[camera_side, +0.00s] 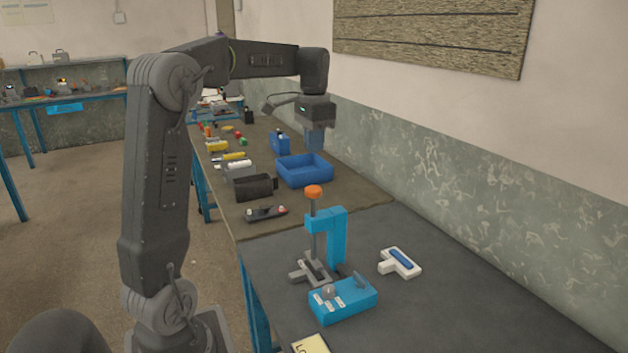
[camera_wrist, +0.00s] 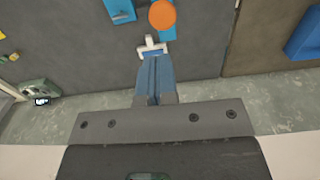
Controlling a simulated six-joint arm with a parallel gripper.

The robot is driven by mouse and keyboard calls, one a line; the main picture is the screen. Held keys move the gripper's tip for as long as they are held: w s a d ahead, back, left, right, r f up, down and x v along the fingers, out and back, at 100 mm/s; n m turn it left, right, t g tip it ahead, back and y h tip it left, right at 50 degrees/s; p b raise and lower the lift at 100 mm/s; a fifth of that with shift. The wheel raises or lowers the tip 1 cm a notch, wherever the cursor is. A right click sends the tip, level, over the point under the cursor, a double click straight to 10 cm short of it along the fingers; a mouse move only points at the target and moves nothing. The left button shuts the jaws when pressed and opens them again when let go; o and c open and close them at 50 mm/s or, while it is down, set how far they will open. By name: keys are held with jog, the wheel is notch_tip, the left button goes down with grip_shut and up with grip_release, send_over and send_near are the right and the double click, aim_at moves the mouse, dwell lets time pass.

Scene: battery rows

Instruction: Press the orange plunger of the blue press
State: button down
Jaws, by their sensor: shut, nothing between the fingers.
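The blue press (camera_side: 337,238) stands on the dark table in the side view, with a grey base and upright post. Its orange plunger (camera_side: 313,191) is a round cap on top of the grey shaft, standing clear above the blue arm. In the wrist view the orange plunger (camera_wrist: 162,16) is a disc at the top edge, with part of the blue press (camera_wrist: 168,33) beside it. My gripper (camera_side: 314,148) points down with blue fingers, above and apart from the plunger in the side view. In the wrist view my gripper (camera_wrist: 152,60) is shut and empty, its tips below the disc in the picture.
A white T-shaped piece with a blue inset (camera_side: 400,262) lies right of the press. A blue box with a knob (camera_side: 343,300) sits in front. A blue bin (camera_side: 303,172), a black bin (camera_side: 255,187) and small parts lie behind. The wall borders the table at right.

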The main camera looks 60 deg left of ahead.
aim_at(314, 189)
notch_tip(314, 189, down, 10)
jog(key=shift+r, duration=0.25)
jog(key=shift+s+f, duration=0.1)
jog(key=shift+f, duration=2)
jog(key=shift+r, duration=0.1)
notch_tip(314, 189, up, 15)
